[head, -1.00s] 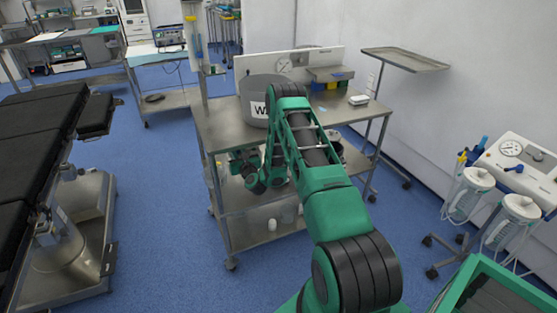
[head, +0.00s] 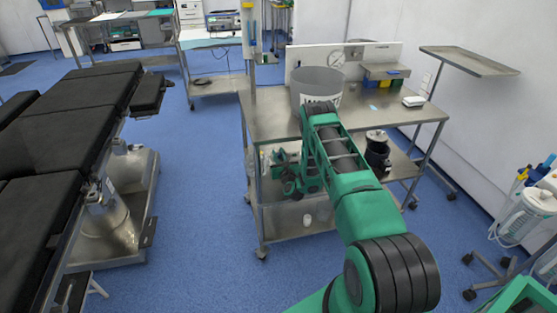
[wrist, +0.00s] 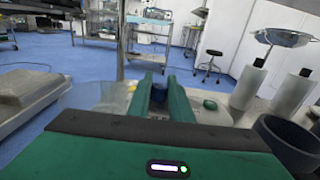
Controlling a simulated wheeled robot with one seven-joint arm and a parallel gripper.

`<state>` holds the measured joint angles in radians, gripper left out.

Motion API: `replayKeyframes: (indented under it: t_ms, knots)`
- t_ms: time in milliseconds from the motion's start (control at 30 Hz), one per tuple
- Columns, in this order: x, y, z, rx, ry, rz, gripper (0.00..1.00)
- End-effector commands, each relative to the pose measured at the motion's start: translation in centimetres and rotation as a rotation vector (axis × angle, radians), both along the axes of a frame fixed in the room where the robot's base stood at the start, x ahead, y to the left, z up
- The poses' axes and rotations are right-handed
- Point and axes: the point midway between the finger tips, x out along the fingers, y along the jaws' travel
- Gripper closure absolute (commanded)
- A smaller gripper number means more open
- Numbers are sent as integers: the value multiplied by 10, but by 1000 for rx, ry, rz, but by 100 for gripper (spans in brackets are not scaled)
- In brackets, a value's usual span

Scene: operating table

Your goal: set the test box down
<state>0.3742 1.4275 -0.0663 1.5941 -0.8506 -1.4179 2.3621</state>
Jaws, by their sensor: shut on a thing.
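My gripper (wrist: 162,88) shows in the wrist view as two green fingers pointing forward, shut on a small dark blue thing (wrist: 159,96). This is probably the test box; only part of it shows between the fingers. The held thing cannot be made out there. Whether it touches the shelf cannot be told.
A grey bin (head: 318,84) stands on the cart's top, beside my arm. A black pot (head: 377,152) is on a lower level. An operating table (head: 75,140) stands left.

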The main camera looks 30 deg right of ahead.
Motion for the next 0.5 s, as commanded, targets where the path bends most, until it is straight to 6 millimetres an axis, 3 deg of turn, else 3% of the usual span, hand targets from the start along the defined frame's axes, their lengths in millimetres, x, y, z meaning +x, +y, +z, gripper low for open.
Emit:
replayKeyframes:
  t_ms: [100,433,467,500]
  knots:
    - [0,-1,-14,-1,-1,-1,100]
    - [-1,-2,-17,0,-1,-3,100]
    - [-1,-2,-18,0,0,-2,74]
    - [-1,-3,-17,-1,0,-3,65]
